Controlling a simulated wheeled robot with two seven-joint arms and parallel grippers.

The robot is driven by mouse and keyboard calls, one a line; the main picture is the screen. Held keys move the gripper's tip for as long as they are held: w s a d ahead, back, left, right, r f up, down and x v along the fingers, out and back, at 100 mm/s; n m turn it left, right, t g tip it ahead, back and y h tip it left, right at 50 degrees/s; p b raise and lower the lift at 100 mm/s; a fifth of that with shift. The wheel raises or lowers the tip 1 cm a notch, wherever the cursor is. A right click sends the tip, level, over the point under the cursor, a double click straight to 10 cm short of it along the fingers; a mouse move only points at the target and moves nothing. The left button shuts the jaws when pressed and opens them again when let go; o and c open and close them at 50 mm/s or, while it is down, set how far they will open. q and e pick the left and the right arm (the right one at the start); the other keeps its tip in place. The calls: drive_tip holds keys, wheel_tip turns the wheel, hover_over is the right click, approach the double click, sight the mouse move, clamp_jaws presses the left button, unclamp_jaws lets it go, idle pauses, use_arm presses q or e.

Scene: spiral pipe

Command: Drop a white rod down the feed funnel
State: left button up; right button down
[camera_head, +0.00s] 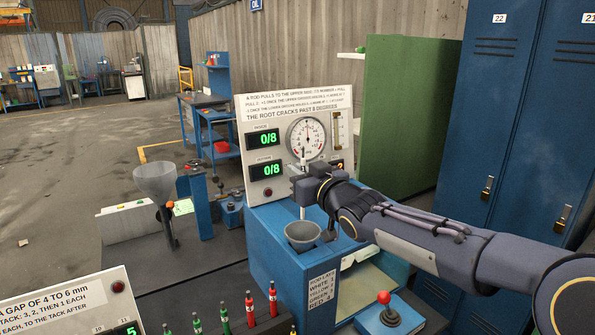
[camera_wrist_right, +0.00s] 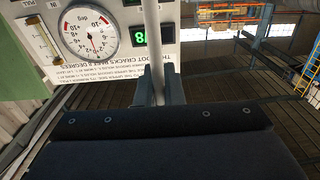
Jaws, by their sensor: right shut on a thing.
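My right gripper (camera_head: 301,182) is shut on a thin white rod (camera_head: 303,213) in the head view. The rod stands about upright, and its lower end shows just above the mouth of a grey funnel (camera_head: 302,236). The funnel sits on top of a blue box. I cannot tell whether the rod's tip is inside the rim. In the right wrist view, the rod (camera_wrist_right: 152,45) runs up from between the fingers (camera_wrist_right: 157,92). My left gripper is not in view.
A white panel with a dial gauge (camera_head: 306,137) and green displays stands right behind the gripper. A larger pale funnel (camera_head: 155,178) stands to the left. Red and green rods (camera_head: 249,308) stand in front. A lever with a red knob (camera_head: 383,297) is at lower right.

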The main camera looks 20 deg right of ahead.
wheel_tip(320, 180, down, 7)
drive_tip(key=b, duration=0.5)
drive_tip(key=shift+b, duration=0.35)
drive_tip(key=shift+r, duration=0.1)
drive_tip(key=c, duration=1.5)
unclamp_jaws()
drive_tip(key=s, duration=0.5)
drive_tip(key=s+d, duration=0.1)
drive_tip(key=s, duration=0.1)
drive_tip(key=shift+s, duration=0.35)
